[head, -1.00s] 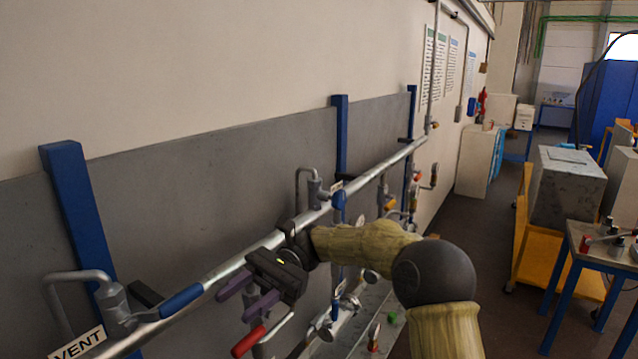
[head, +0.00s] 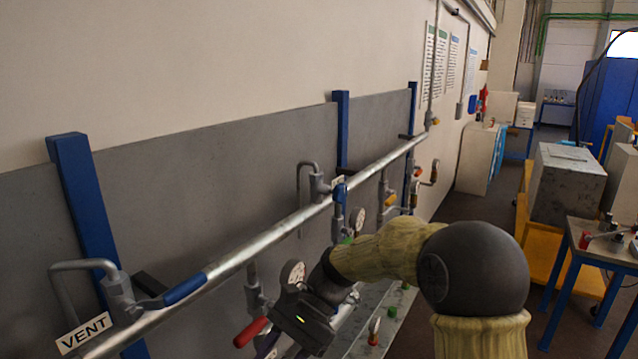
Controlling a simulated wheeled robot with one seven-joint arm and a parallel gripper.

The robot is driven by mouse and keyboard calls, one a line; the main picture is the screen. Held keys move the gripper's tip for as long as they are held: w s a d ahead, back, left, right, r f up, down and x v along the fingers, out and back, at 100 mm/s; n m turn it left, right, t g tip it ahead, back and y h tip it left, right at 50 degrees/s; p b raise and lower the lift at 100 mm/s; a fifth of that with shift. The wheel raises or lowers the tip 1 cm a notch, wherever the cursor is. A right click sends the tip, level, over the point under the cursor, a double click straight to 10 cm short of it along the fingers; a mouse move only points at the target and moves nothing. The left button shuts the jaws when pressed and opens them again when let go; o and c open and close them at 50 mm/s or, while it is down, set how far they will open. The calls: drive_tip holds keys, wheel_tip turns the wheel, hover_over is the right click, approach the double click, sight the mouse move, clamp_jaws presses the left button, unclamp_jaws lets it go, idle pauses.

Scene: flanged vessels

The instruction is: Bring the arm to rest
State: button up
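My arm (head: 385,250) reaches in from the lower right in the head view, its forearm angled down to the left. My gripper (head: 270,345) is at the bottom centre, pointing down and left, below the long metal pipe. Its dark body shows, but the fingers are mostly cut off by the bottom edge, so I cannot tell their opening or whether anything is between them. A red-handled valve (head: 250,332) is just left of the gripper. I cannot tell if they touch.
The long pipe (head: 260,262) runs along the wall on blue posts (head: 86,210). A blue-handled valve (head: 186,289) and a VENT sign (head: 84,333) are at lower left. Gauges (head: 292,273) stand near my wrist. A blue-legged table (head: 600,240) is at right; the floor aisle between is clear.

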drive_tip(key=s+d+f+n+t+h, duration=0.1)
drive_tip(key=d+f+n+t+h, duration=0.1)
drive_tip(key=d, duration=0.5)
drive_tip(key=s+d+f+n+t+h, duration=0.2)
drive_tip(key=d+f+t+h, duration=0.1)
drive_tip(key=d, duration=0.5)
drive_tip(key=s+d+f+n+t+h+b, duration=0.1)
drive_tip(key=d+f+t, duration=0.3)
drive_tip(key=d, duration=0.4)
drive_tip(key=shift+s+f+n+t+h, duration=0.4)
drive_tip(key=shift+s+f+n+h, duration=0.2)
drive_tip(key=shift+s+h, duration=0.15)
